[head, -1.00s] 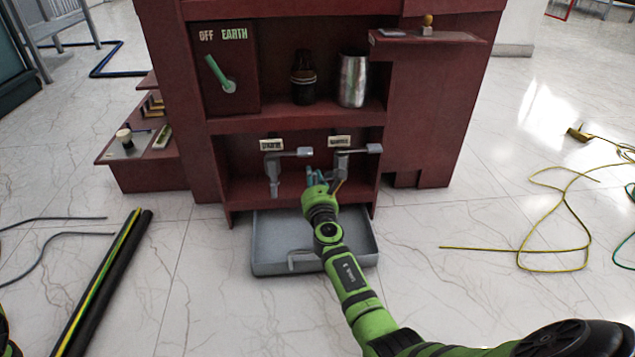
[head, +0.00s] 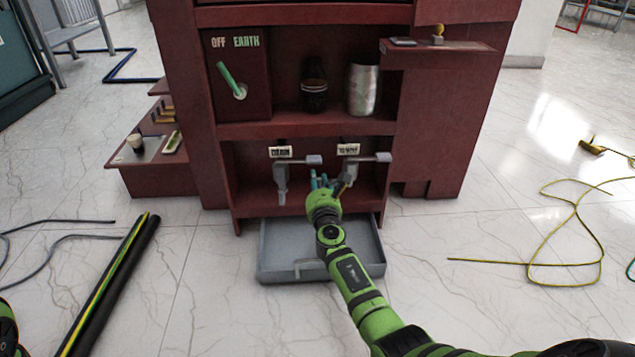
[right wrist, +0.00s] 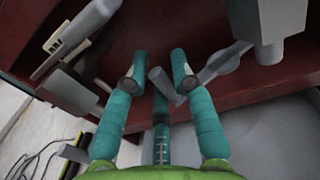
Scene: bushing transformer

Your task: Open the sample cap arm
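Two grey taps hang under small labels in the lower bay of the dark red transformer. The right-hand tap (head: 350,168) has a label that is blurred but seems to read as sample, with a handle reaching right. The left tap (head: 282,180) stands beside it. My right gripper (head: 328,182) is just below and left of the right-hand tap. In the right wrist view its teal fingers (right wrist: 157,75) are apart. A grey lever (right wrist: 215,68), likely the cap arm, lies near the right fingertip; I cannot tell if they touch. My left gripper is out of view.
A grey tray (head: 280,265) lies on the floor under the bay, below my right forearm. A shelf above holds a dark bottle (head: 314,88) and a metal cup (head: 362,88). A green switch lever (head: 231,80) is at left. Cables (head: 590,235) lie on the floor at right.

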